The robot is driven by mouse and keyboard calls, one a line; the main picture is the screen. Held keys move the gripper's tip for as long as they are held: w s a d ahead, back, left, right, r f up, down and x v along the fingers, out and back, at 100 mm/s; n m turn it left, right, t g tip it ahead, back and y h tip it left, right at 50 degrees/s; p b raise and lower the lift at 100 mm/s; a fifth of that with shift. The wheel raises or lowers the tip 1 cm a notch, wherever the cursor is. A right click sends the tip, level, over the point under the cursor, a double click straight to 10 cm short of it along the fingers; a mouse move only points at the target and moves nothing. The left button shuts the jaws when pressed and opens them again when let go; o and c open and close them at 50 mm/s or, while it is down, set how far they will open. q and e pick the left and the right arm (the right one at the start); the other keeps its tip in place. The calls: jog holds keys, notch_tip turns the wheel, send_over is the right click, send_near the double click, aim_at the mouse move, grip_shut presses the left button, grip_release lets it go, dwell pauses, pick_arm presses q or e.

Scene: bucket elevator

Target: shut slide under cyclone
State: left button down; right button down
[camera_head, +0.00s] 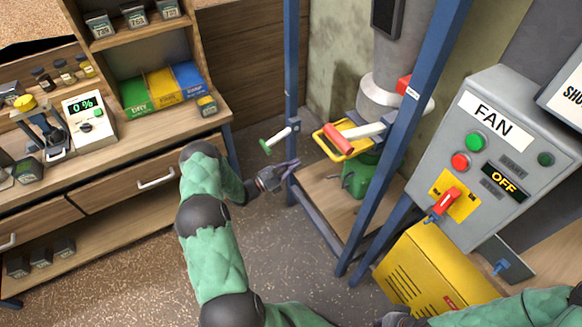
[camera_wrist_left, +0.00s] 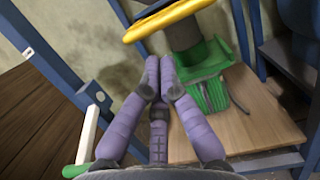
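The grey cyclone (camera_head: 376,95) hangs between blue posts at upper centre right in the head view. Under it is a yellow frame (camera_head: 322,146) with a pale slide bar (camera_head: 372,130) and a red handle (camera_head: 338,138) at its left end. The yellow frame also shows at the top of the left wrist view (camera_wrist_left: 178,20). My left gripper (camera_head: 295,168) is lower and left of the red handle, apart from it. Its purple fingers (camera_wrist_left: 159,60) converge with tips close together, and nothing shows between them.
A green-ended lever (camera_head: 278,138) sticks out from the left blue post (camera_head: 291,60), near my left gripper. A green container (camera_head: 358,178) stands below the frame on a wooden base. The FAN panel (camera_head: 495,150) and a yellow box (camera_head: 425,275) stand at right.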

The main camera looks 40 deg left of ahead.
pick_arm(q)
jog(key=b+x, duration=0.1)
jog(key=x, duration=0.8)
jog(key=shift+w+d+b, duration=0.2)
jog(key=shift+w+b, duration=0.1)
jog(key=shift+b, duration=0.1)
jog(key=shift+w, duration=0.1)
jog(key=b+x, duration=0.1)
jog(key=x, duration=0.2)
jog(key=f+b+x, duration=0.1)
jog(key=b+x, duration=0.1)
jog(key=x, duration=0.2)
jog(key=f+b+x, duration=0.1)
jog(key=x, duration=0.2)
jog(key=shift+w+d+f, duration=0.15)
jog(key=shift+w+d, duration=0.05)
jog(key=shift+w, duration=0.15)
jog(key=shift+w+d+b, duration=0.15)
jog(key=shift+w+b, duration=0.15)
jog(key=shift+b, duration=0.1)
jog(key=shift+w+r, duration=0.1)
jog(key=shift+r, duration=0.15)
